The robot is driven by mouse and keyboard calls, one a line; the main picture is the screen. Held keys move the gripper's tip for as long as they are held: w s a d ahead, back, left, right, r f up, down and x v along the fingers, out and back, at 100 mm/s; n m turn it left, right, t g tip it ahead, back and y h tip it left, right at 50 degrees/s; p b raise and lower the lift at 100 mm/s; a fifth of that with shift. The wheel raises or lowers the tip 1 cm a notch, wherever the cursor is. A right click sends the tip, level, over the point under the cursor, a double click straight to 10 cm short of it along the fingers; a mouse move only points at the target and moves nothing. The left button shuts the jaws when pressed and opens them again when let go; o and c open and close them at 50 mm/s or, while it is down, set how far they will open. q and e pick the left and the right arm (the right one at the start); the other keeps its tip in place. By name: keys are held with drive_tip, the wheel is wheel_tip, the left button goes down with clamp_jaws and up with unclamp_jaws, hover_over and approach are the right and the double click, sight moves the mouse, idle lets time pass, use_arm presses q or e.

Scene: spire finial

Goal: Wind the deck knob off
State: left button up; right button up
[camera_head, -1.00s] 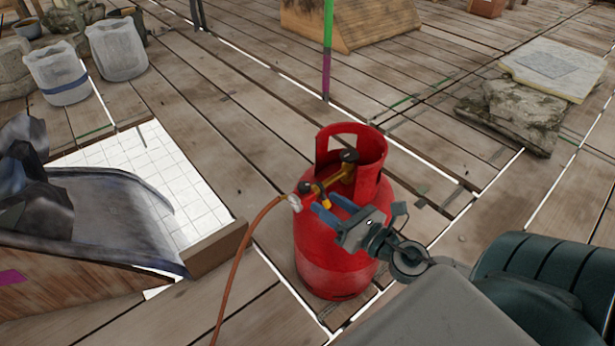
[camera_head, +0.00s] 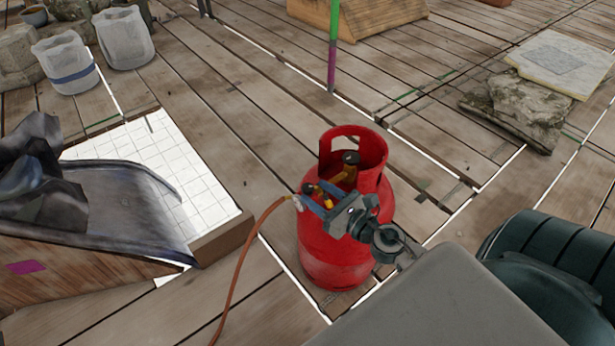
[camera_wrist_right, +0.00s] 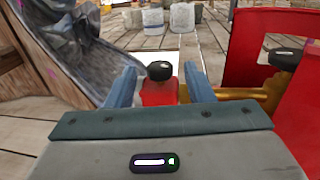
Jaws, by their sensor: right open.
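A red gas cylinder (camera_head: 335,258) stands upright on the deck, with a brass valve (camera_head: 343,174) inside its collar. A small black knob (camera_head: 308,188) sits at the hose end of the valve. In the right wrist view this black knob (camera_wrist_right: 159,70) tops a red body, between the blue fingers. A second black knob (camera_head: 351,157) is on top of the main valve; it also shows at right in the wrist view (camera_wrist_right: 285,57). My right gripper (camera_head: 318,198) is open, its fingers either side of the first knob; contact cannot be told. My left gripper is not in view.
An orange hose (camera_head: 238,268) runs from the valve down to the deck. The red collar (camera_head: 372,160) rises close beside the right gripper. A chute with dark rubble (camera_head: 110,205) lies left. Pale buckets (camera_head: 123,38) and stone slabs (camera_head: 525,105) stand farther off.

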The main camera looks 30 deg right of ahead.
sight(312, 190)
drive_tip(key=shift+p+x, duration=0.95)
drive_tip(key=shift+x, duration=1.05)
drive_tip(key=c, duration=1)
